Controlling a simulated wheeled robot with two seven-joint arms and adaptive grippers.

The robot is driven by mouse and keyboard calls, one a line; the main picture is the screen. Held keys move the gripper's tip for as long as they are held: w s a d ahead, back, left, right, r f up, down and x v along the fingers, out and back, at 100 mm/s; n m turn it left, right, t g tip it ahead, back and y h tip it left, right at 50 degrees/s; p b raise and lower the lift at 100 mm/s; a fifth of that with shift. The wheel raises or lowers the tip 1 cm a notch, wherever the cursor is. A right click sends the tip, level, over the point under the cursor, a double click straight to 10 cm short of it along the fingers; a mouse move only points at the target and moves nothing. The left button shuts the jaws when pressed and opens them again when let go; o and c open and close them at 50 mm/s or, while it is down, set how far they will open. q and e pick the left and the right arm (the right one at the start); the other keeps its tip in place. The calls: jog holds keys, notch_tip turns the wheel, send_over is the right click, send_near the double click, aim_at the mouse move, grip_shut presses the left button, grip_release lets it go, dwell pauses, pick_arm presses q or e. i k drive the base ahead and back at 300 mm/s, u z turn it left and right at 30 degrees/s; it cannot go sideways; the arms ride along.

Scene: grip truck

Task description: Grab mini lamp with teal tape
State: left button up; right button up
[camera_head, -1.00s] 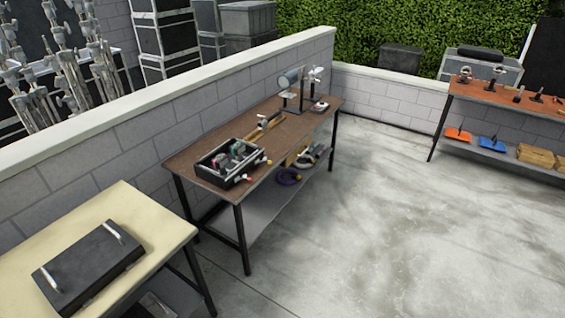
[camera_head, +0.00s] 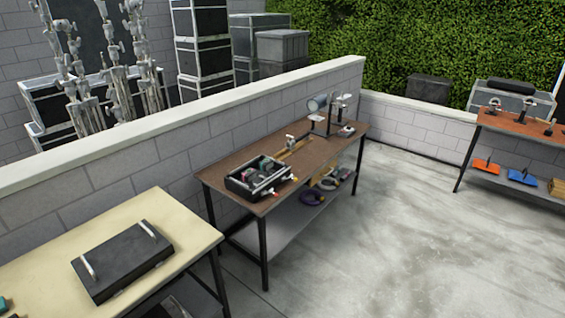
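A small grey lamp-like fixture (camera_head: 317,103) stands at the far end of the brown-topped table (camera_head: 228,178); a second small fixture (camera_head: 342,99) is beside it. I cannot make out teal tape on either. A small teal thing (camera_head: 4,303) shows at the lower left edge, on the cream-topped table (camera_head: 150,205); it is cut off by the frame and I cannot tell what it is. Neither of my grippers is in view.
A black open box of tools (camera_head: 240,188) stands on the brown table, with cables on its lower shelf. A black case (camera_head: 122,260) lies on the cream table. A low block wall (camera_head: 150,150) runs behind both. Concrete floor (camera_head: 400,240) is clear to the right.

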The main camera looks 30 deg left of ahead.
aim_at(266, 167)
jog(key=i, duration=1.8)
jog(key=u, duration=0.65)
jog(key=i, duration=0.95)
jog(key=u, duration=1.6)
jog(key=i, duration=0.7)
jog(key=u, duration=0.7)
